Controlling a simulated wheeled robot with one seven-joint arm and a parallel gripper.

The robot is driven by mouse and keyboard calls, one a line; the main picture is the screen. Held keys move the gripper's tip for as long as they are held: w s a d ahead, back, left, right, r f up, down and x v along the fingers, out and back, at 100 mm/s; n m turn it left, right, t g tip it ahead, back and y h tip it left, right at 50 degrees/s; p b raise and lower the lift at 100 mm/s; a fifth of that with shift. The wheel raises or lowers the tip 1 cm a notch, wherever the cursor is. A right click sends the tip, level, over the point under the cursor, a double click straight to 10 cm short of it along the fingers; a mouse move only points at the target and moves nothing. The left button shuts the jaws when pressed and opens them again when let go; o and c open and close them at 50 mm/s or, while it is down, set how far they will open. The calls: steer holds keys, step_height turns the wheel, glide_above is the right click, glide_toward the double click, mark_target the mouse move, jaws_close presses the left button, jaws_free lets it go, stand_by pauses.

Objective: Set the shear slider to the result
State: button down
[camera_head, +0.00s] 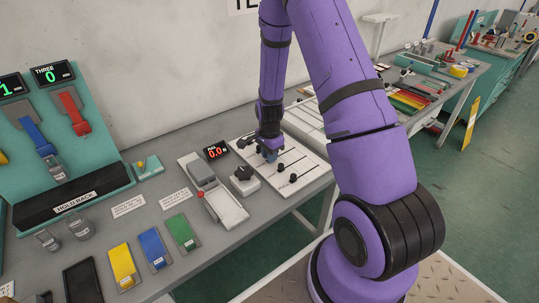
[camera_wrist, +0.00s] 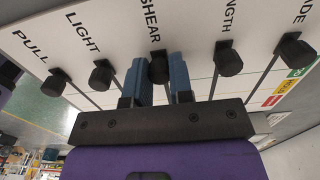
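The slider panel (camera_head: 312,172) is a white board on the bench with several black knobs on slots. In the wrist view its labels read PULL, LIGHT, SHEAR, a partly hidden "NGTH" and a cut-off word. The shear slider's black knob (camera_wrist: 158,68) sits near its label. My gripper (camera_wrist: 163,66) has its blue fingers on either side of this knob, and they appear to touch it. In the head view my gripper (camera_head: 270,156) is low over the panel, and hides the shear knob there.
A small display (camera_head: 216,151) with red digits, seemingly 0.0, stands left of the panel. A grey device (camera_head: 220,205) and a small white box with a black knob (camera_head: 244,180) lie beside it. Neighbouring knobs, light (camera_wrist: 102,73) and "NGTH" (camera_wrist: 228,62), flank my fingers closely.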

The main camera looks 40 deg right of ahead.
steer(key=shift+w+d, duration=0.1)
steer(key=shift+d, duration=1.95)
steer(key=c, duration=1)
jaws_free()
steer(key=shift+r, duration=0.1)
step_height(320, 180, up, 11)
steer(key=shift+f, duration=0.2)
